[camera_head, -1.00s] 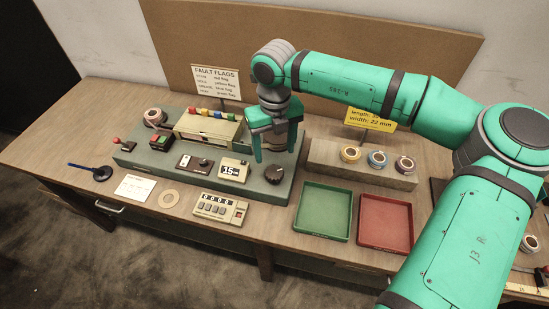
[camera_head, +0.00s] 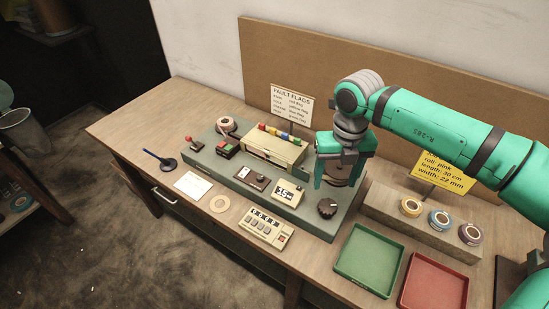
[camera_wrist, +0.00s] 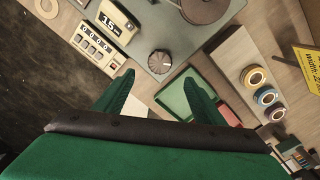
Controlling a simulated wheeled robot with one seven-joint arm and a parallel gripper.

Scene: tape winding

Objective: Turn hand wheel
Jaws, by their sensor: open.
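My gripper (camera_head: 338,183) is open and empty, pointing down above the right end of the grey-green machine base (camera_head: 300,217). A dark round knob (camera_head: 327,208) stands on the base below and in front of the fingers; in the wrist view the knob (camera_wrist: 160,62) appears just beyond and between the open fingertips (camera_wrist: 158,76). A larger brown disc (camera_wrist: 203,8) lies behind the knob, partly cut off by the wrist view's top edge and partly hidden by the fingers in the head view. I cannot tell for sure which of these is the hand wheel.
A display reading 15 (camera_head: 287,193) and a counter box (camera_head: 265,228) lie left of the knob. A green tray (camera_head: 369,260) and red tray (camera_head: 435,284) are at right, before a stand with tape rolls (camera_head: 439,219). A flag box (camera_head: 273,147) stands left of my gripper.

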